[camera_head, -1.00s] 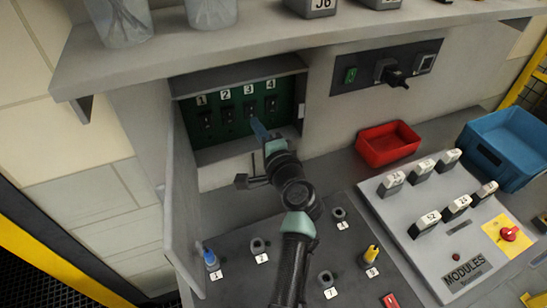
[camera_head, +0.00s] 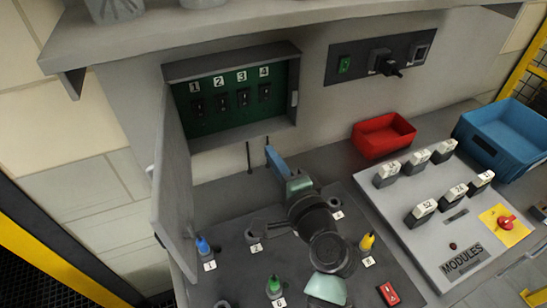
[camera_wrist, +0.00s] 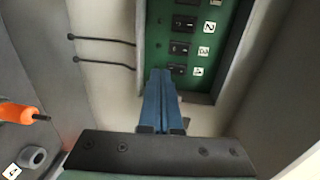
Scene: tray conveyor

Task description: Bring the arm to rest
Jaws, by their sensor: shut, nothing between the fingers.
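My gripper (camera_head: 270,150) is shut and empty in the head view. Its blue fingers point up and left toward the wall, below and in front of the open switch cabinet (camera_head: 283,56). In the wrist view the two blue fingers (camera_wrist: 160,75) lie together, with the green switch panel (camera_wrist: 228,58) beyond them. The numbered switches (camera_head: 243,97) appear clear of the fingers. My dark arm reaches up from the bottom of the head view over the grey board (camera_head: 228,270) and hides part of it.
The cabinet door (camera_head: 174,190) stands open at left. Two thin hooks (camera_wrist: 100,38) stick out of the wall. A blue-topped peg (camera_head: 203,247), a green one (camera_head: 274,284) and a yellow one (camera_head: 367,243) stand on the board. A red bin (camera_head: 383,137), blue bin (camera_head: 503,140) and module panel (camera_head: 440,215) are at right.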

